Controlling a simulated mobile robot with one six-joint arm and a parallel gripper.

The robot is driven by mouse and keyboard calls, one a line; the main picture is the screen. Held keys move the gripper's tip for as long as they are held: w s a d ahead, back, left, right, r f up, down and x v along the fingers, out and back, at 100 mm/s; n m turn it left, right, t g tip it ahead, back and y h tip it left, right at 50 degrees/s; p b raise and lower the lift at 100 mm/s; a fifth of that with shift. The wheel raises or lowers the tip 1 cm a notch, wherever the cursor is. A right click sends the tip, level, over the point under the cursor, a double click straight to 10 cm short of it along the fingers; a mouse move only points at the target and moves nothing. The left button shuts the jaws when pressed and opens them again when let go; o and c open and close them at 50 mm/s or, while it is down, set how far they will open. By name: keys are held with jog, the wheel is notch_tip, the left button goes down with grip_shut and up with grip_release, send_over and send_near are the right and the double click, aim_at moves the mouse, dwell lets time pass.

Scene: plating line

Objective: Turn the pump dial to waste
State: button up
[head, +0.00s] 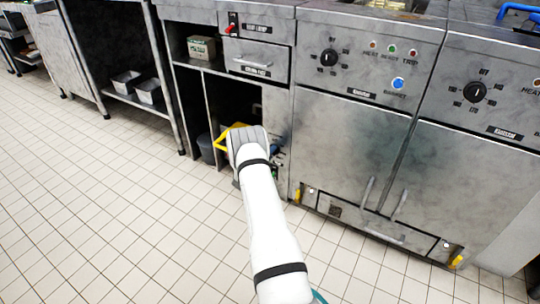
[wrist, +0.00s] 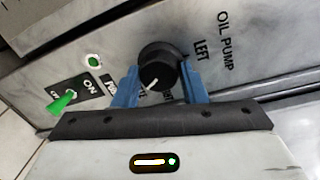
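The black pump dial (wrist: 157,70) is on a grey steel panel in the wrist view, under the words "OIL PUMP". Its white mark points down and slightly left. "LEFT" shows at its upper right; other labels below are partly covered by my gripper. The two blue fingers of my gripper (wrist: 159,78) stand on either side of the dial. I cannot tell whether they press on it.
A green toggle switch (wrist: 64,102) marked "ON" and a green light (wrist: 93,61) are left of the dial. In the head view a yellow frame (head: 228,134) and grey bin (head: 206,148) are left of my wrist. Fryer doors (head: 347,140) stand to the right. The tiled floor (head: 130,190) is clear.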

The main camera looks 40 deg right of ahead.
jog(key=shift+o, duration=1.4)
jog(key=shift+s+d, duration=0.15)
jog(key=shift+d, duration=0.15)
jog(key=shift+o, duration=0.5)
jog(key=shift+a, duration=0.1)
jog(key=p+v, duration=0.3)
jog(key=v, duration=0.4)
jog(key=shift+a, duration=0.4)
